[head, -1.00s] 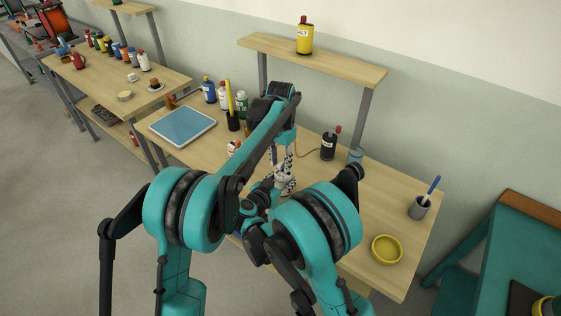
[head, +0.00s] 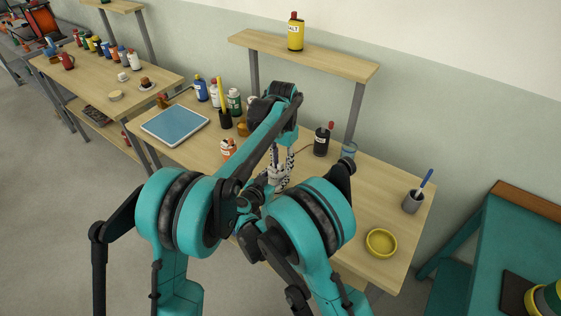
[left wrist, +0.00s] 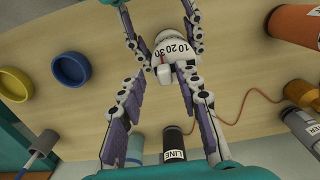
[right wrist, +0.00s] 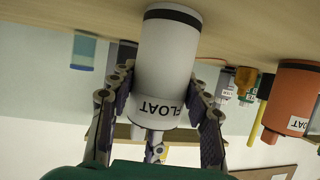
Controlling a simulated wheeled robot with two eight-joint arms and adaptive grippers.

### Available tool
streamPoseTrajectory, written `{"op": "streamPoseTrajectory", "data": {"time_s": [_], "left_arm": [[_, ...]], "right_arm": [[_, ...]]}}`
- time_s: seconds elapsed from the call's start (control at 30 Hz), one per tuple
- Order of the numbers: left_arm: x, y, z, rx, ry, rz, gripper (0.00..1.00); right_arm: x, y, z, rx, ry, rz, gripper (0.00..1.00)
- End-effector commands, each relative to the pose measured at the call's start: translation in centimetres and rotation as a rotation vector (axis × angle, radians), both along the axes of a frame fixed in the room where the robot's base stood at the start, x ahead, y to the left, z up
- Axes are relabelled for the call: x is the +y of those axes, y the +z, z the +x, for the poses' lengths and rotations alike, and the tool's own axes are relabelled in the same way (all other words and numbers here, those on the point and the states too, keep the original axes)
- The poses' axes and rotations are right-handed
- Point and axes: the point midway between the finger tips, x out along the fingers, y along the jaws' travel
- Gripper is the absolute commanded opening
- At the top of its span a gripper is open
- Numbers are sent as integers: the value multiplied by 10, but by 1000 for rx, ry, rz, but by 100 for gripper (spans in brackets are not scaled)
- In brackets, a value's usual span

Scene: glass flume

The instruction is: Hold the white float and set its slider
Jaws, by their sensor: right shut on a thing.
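The white float (right wrist: 165,80), a cylinder with a dark band and the word FLOAT, sits between the fingers of my right gripper (right wrist: 160,112), which is shut on it. In the left wrist view the float (left wrist: 174,48) shows a 10-20-30 scale and a small white slider (left wrist: 163,74) with a red mark. My left gripper (left wrist: 161,77) is open, its fingertips on either side of the slider; I cannot tell whether either touches it. In the head view the float (head: 278,177) is partly hidden by my arms.
An orange float (head: 228,148) stands on the wooden table. A black LINE bottle (head: 322,140) stands behind my grippers. A yellow bowl (head: 381,242) and a grey cup (head: 412,201) with a blue-handled tool are at the right. A blue tray (head: 175,125) lies at the left.

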Motion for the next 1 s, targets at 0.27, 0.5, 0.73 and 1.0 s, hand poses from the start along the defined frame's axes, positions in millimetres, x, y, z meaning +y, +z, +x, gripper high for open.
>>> {"op": "streamPoseTrajectory", "data": {"time_s": [0.27,0.5,0.73,1.0], "left_arm": [[1,1,1,-1,1,0,34],[1,35,0,-1,1,0,34],[1,86,1,-1,1,1,34],[1,117,1,-1,1,1,34]], "right_arm": [[-1,0,0,0,-2,-1,15],[-1,0,0,1,-3,0,15],[-1,0,0,1,-3,0,15],[-1,0,0,0,-3,0,15]]}}
